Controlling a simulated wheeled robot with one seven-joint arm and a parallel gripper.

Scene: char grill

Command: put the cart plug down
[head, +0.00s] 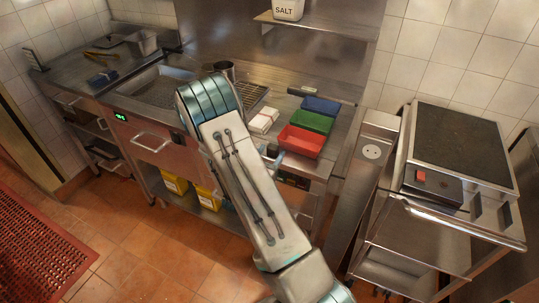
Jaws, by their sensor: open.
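I cannot make out the cart plug in the head view. A round wall-type socket (372,151) sits on the steel post between the counter and the cart, and no plug shows in it. The cart (445,223) stands at the right, with a dark flat top and a front push bar. My arm crosses the middle of the view and bends at the top, over the counter's front. My gripper is hidden behind the arm, so I cannot see its jaws or whether anything is between them.
A red tray (301,141), a green tray (311,122) and a blue tray (321,105) stand on the counter right of my arm. A dark control box with a red button (432,178) is on the cart. Yellow bins (175,184) sit on the low shelf.

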